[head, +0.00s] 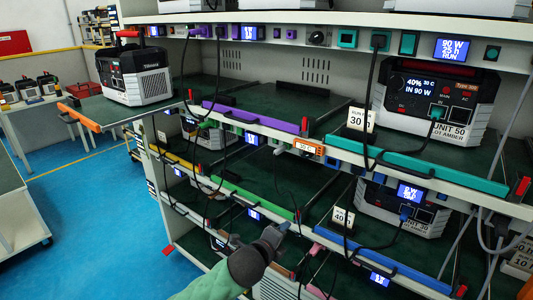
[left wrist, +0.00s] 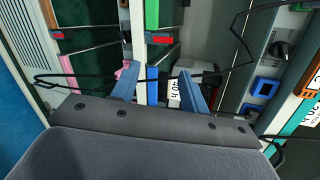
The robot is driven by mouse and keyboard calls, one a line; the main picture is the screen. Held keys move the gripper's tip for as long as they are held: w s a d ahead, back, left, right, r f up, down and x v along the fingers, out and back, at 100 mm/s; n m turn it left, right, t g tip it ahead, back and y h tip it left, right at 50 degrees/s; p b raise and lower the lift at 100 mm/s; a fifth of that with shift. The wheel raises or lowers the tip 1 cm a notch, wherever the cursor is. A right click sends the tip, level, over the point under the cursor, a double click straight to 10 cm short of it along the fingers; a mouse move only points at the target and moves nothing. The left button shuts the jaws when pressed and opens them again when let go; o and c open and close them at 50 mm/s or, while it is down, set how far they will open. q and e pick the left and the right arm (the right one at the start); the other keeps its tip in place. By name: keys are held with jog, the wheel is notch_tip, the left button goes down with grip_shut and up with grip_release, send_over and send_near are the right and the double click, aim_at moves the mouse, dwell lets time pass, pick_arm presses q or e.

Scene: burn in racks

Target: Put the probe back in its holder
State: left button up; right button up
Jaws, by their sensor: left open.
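My left gripper (head: 279,231) is in front of the rack's middle tier in the head view, near the lower shelf fronts. In the left wrist view its two blue-grey fingers (left wrist: 159,82) stand apart, with no object clearly held between them. A white card marked 40 h (left wrist: 174,92) shows beyond the fingers; in the head view this card (head: 342,219) stands on the middle tier. I cannot pick out the probe or its holder with certainty. A thin black cable (left wrist: 62,82) passes behind the fingers. My right gripper is not in view.
Black cables (head: 371,90) hang across the shelf fronts. Unit 50 (head: 432,98) stands on the upper right shelf, Unit 30 (head: 404,208) below it. A pulled-out shelf at left carries another unit (head: 142,77). Blue floor is clear at left.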

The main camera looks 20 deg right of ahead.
pick_arm(q)
jog(key=w+r+m+p, duration=0.4)
jog(key=r+m, duration=0.4)
jog(key=r, duration=0.3)
jog(key=m+t+p, duration=0.2)
jog(key=m+p, duration=0.1)
jog(key=m, duration=0.4)
send_near(276, 152)
jog(key=r+x, duration=0.1)
jog(key=x, duration=0.3)
jog(key=shift+g, duration=0.3)
jog(key=x, duration=0.1)
jog(key=p+x, duration=0.1)
jog(key=x, duration=0.1)
jog(key=p+x, duration=0.1)
jog(key=x, duration=0.1)
jog(key=shift+d+f, duration=0.1)
jog(key=shift+f, duration=0.25)
jog(key=shift+p+x, duration=0.4)
jog(key=shift+x, duration=0.6)
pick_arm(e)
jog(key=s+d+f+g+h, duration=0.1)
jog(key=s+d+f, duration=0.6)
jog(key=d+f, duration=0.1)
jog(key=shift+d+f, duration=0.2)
pick_arm(q)
grip_shut()
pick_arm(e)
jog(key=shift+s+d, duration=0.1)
